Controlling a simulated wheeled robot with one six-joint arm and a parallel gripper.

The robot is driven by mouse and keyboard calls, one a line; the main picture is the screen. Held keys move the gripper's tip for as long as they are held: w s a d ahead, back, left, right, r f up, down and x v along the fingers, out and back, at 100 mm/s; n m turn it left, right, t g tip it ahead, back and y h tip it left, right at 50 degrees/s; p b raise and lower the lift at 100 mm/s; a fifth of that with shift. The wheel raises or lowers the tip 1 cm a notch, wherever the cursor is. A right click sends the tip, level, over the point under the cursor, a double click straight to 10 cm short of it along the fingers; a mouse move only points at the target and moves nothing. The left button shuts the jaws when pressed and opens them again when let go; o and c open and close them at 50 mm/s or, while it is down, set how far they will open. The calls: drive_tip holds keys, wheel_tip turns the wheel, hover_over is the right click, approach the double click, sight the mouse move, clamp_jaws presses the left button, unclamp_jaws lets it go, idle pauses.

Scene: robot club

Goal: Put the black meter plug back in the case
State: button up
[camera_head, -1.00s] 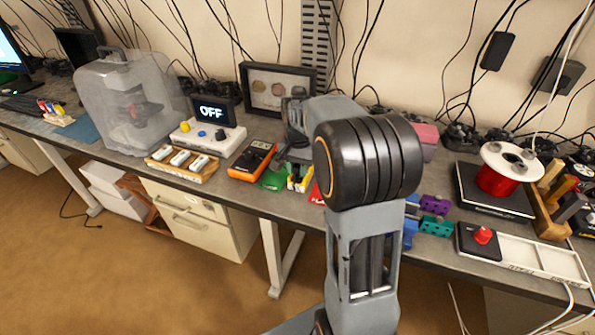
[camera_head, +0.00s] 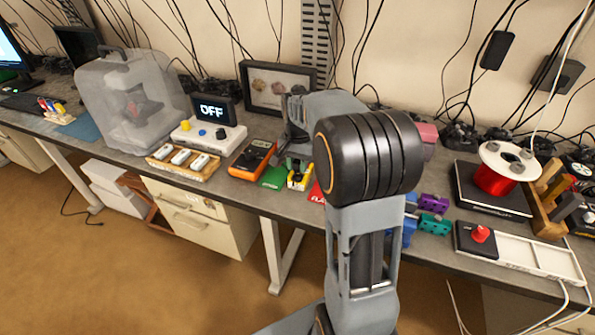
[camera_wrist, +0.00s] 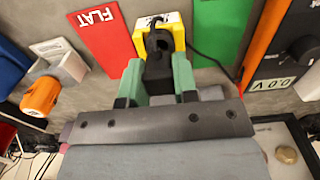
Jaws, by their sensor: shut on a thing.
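My gripper (camera_wrist: 158,82) has green fingers and is shut on the black meter plug (camera_wrist: 158,62). The plug is at the near side of a small yellow block with a white label (camera_wrist: 176,38). I cannot tell whether it touches or sits in the block. A black cable (camera_wrist: 208,58) runs from there toward the orange meter (camera_wrist: 262,45), which reads 0.0 V. In the head view, the yellow block (camera_head: 300,178) and orange meter (camera_head: 252,160) stand at the bench's front, and my arm partly hides the area. I cannot identify the case for certain.
A red "FLAT" card (camera_wrist: 103,38) and a green card (camera_wrist: 222,30) lie either side of the yellow block. An orange-and-grey part (camera_wrist: 42,95) is at left in the wrist view. Blue, purple and teal blocks (camera_head: 434,222) stand right of my arm.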

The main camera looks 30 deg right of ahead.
sight(298, 161)
drive_tip(key=shift+r, duration=0.15)
drive_tip(key=shift+r+p, duration=1.55)
drive_tip(key=shift+r, duration=0.05)
drive_tip(key=o, duration=0.4)
drive_tip(key=shift+c, duration=0.2)
drive_tip(key=c, duration=0.3)
